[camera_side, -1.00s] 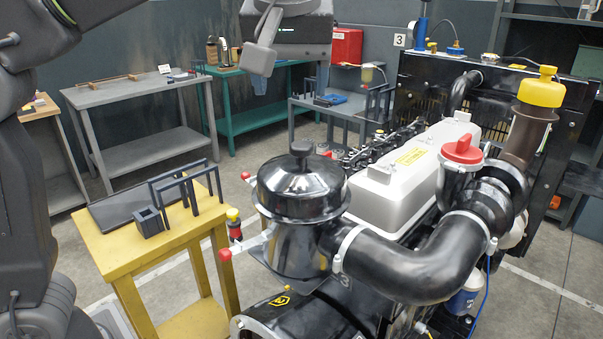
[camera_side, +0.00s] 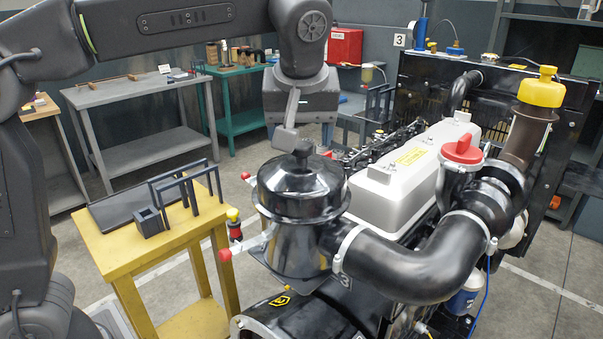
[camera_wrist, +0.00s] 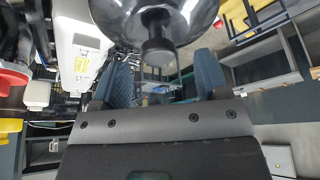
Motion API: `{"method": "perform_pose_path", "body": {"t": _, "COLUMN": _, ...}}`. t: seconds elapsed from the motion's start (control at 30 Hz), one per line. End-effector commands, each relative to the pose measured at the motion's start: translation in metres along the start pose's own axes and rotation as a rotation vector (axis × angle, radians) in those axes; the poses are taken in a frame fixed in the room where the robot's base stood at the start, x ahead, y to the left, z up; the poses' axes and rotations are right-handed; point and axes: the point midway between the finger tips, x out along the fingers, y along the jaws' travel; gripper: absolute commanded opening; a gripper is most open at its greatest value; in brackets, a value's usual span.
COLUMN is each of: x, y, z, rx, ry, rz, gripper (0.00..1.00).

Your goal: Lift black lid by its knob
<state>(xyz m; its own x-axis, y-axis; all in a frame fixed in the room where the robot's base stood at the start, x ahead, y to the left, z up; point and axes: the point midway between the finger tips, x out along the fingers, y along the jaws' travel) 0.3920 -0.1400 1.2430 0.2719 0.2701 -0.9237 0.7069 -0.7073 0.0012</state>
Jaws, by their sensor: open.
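The black lid (camera_side: 297,187) sits on the round black canister at the front end of the engine. Its knob (camera_side: 302,150) stands upright at the lid's centre. My gripper (camera_side: 287,138) is at about knob height, beside and behind the knob, and partly overlaps it in the side view. In the wrist view the shiny lid (camera_wrist: 180,18) fills the top, and the knob (camera_wrist: 158,45) points toward the gap between my two blue-grey fingers (camera_wrist: 162,68). The fingers are spread apart with nothing between them. I cannot tell whether either finger touches the knob.
A wide black pipe (camera_side: 405,262) runs right from the canister. A white engine cover (camera_side: 400,190) lies behind it. A yellow table (camera_side: 150,250) at the left holds a dark tray (camera_side: 115,207), small frames and a small box (camera_side: 148,221).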

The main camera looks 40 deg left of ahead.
Motion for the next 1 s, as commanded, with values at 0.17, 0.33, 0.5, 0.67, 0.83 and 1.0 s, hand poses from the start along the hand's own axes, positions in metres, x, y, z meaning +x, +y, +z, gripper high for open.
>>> {"method": "perform_pose_path", "body": {"t": 0.17, "x": 0.027, "y": 0.001, "z": -0.002, "rx": 0.0, "ry": -0.002, "rz": -0.004, "gripper": 0.69}}
{"method": "perform_pose_path", "body": {"t": 0.33, "x": 0.036, "y": 0.001, "z": -0.002, "rx": 0.0, "ry": -0.001, "rz": -0.002, "gripper": 0.69}}
{"method": "perform_pose_path", "body": {"t": 0.5, "x": 0.036, "y": 0.002, "z": -0.002, "rx": 0.0, "ry": -0.001, "rz": -0.001, "gripper": 0.69}}
{"method": "perform_pose_path", "body": {"t": 0.67, "x": 0.036, "y": 0.002, "z": -0.002, "rx": 0.0, "ry": -0.001, "rz": -0.001, "gripper": 0.54}}
{"method": "perform_pose_path", "body": {"t": 0.83, "x": 0.036, "y": 0.002, "z": -0.002, "rx": 0.0, "ry": -0.001, "rz": -0.001, "gripper": 0.38}}
{"method": "perform_pose_path", "body": {"t": 1.0, "x": 0.036, "y": 0.002, "z": -0.002, "rx": 0.0, "ry": -0.001, "rz": -0.001, "gripper": 0.22}}
